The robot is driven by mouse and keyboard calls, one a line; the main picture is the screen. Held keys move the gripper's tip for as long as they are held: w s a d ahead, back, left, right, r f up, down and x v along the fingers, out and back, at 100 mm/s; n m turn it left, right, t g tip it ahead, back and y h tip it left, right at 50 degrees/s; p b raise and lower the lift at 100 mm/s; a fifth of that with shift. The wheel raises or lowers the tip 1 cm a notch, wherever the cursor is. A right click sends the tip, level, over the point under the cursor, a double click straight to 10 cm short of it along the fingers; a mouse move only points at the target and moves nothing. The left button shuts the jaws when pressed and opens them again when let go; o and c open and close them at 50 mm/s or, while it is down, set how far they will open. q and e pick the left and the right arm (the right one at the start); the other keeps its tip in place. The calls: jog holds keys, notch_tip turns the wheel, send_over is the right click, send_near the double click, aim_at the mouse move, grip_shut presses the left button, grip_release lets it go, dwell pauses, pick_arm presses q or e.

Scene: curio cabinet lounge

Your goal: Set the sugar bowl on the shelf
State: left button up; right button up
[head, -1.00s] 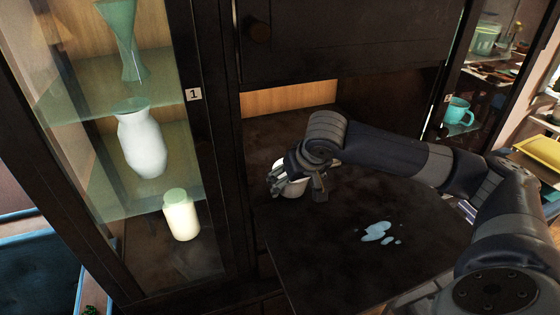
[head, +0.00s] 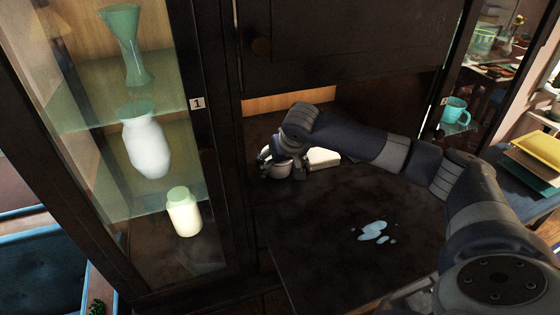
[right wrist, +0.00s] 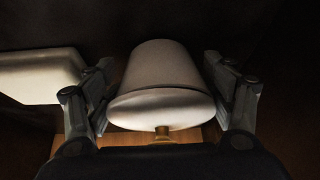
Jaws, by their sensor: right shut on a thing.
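My right gripper (head: 276,166) is shut on the sugar bowl (head: 272,165), at the left back of the dark fold-down surface (head: 330,240). In the right wrist view the sugar bowl (right wrist: 158,80) is pale and rounded, with a gold knob pointing down in the picture, between the two fingers (right wrist: 160,105). I cannot tell whether it touches the surface. Glass shelves (head: 75,115) stand behind the left cabinet door, marked 1. Which shelf is meant is not shown. My left gripper is out of view.
A pale block (head: 323,157) lies just right of my right gripper. A light blue spill-like patch (head: 373,232) is on the surface. Behind glass at left stand a green vase (head: 125,45), a white vase (head: 147,145) and a cream jar (head: 183,212). A teal mug (head: 455,112) is at right.

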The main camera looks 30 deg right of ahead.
jog(key=shift+s, duration=0.1)
jog(key=o, duration=1.8)
jog(key=shift+f, duration=0.1)
jog(key=shift+c, duration=0.2)
jog(key=b+v, duration=0.2)
jog(key=v, duration=1)
